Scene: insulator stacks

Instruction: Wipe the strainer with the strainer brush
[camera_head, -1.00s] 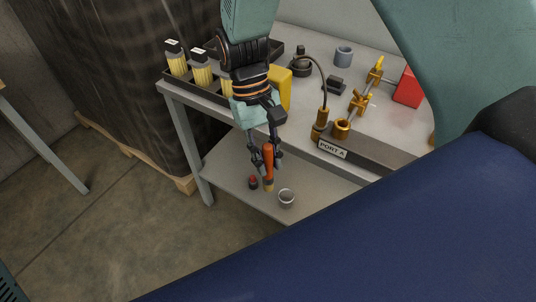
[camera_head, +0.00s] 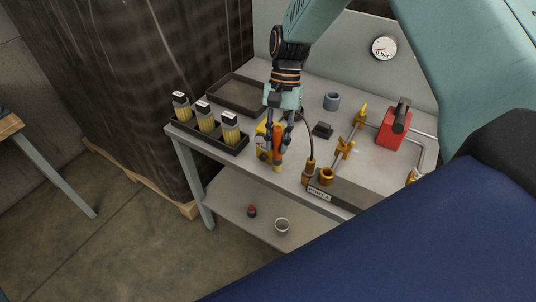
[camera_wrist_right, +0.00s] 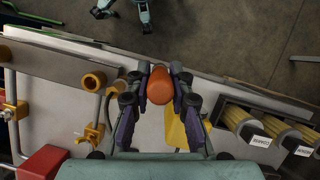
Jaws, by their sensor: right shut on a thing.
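My right gripper (camera_head: 277,138) is shut on an orange-handled brush (camera_head: 278,156) with a tan tip that points down. It holds the brush upright over the front part of the grey tabletop, near a yellow block (camera_head: 262,143). In the right wrist view the rounded orange handle end (camera_wrist_right: 160,86) sits between the two fingers. I cannot tell whether the tip touches the table. Three yellow cylinders with dark caps and white labels, possibly strainers (camera_head: 205,122), stand in a black tray left of the gripper.
An empty dark tray (camera_head: 238,95) lies behind. Right of the brush are a thin bent hose, a brass socket (camera_head: 326,176), brass valves (camera_head: 345,149) and a red box (camera_head: 394,126). A small red-black item (camera_head: 252,211) and a grey cup (camera_head: 282,226) are on the lower shelf.

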